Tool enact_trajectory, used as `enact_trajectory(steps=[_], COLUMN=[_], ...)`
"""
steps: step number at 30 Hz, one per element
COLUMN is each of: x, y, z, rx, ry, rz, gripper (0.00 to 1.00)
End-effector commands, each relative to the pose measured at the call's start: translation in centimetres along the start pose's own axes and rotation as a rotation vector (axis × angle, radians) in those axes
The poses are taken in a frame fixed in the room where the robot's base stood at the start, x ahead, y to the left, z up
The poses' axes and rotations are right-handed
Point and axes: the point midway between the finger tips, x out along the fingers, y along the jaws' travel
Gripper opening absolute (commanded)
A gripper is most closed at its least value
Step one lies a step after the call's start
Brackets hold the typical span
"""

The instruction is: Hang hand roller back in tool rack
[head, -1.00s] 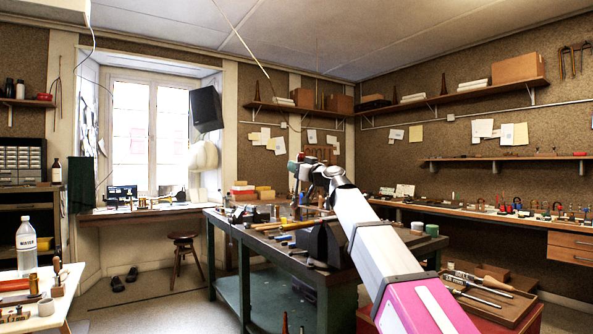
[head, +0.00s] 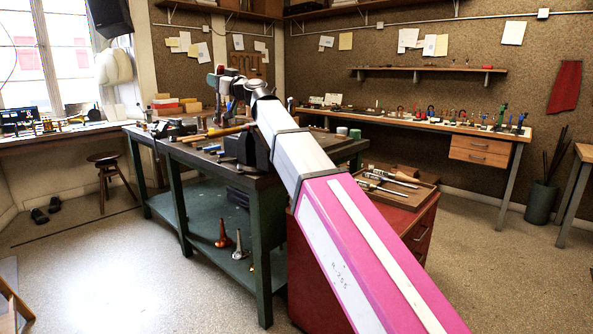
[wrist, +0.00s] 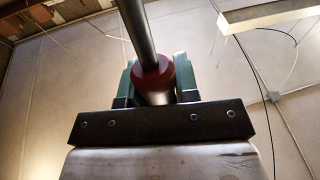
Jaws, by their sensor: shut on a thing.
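My gripper (wrist: 152,80) is shut on the hand roller, gripping its dark red handle (wrist: 153,78) between green fingers. A dark rod (wrist: 140,30) runs up from the handle in the wrist view, and its far end is out of the frame. In the head view my gripper (head: 220,76) is small and far off, above the back of the workbench, and the roller is hard to make out there. A brown piece with arched shapes (head: 248,65) hangs on the back wall behind it. I cannot tell whether this is the tool rack.
A green workbench (head: 262,192) with tools on top stands under my arm. A red cabinet (head: 418,240) with a tray of tools (head: 395,190) is beside it. A long wall bench (head: 460,128) runs along the right. The floor (head: 120,270) at front left is clear.

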Motion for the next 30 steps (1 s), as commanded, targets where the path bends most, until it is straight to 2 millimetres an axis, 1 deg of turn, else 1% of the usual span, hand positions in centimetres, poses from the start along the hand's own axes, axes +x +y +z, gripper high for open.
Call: enact_trajectory(steps=[1,3,7,9,12,23,26,30], x=[0.0,0.0,0.0,-0.1,-0.2,-0.1,0.3,1.4], y=[0.0,0.0,0.0,0.7,0.9,0.9,0.9,0.8], z=[0.8,1.6,2.7,2.4,2.3,2.3,2.1,1.8], rx=[0.001,0.001,0.001,-0.001,-0.001,0.0,0.0,0.0], ry=[0.0,-0.001,0.0,0.001,0.0,0.001,0.001,0.0], rz=[0.0,0.0,0.001,0.002,0.001,0.001,0.001,0.001], gripper=[0.01,0.01,0.01,0.01,0.01,0.01,0.01,0.01])
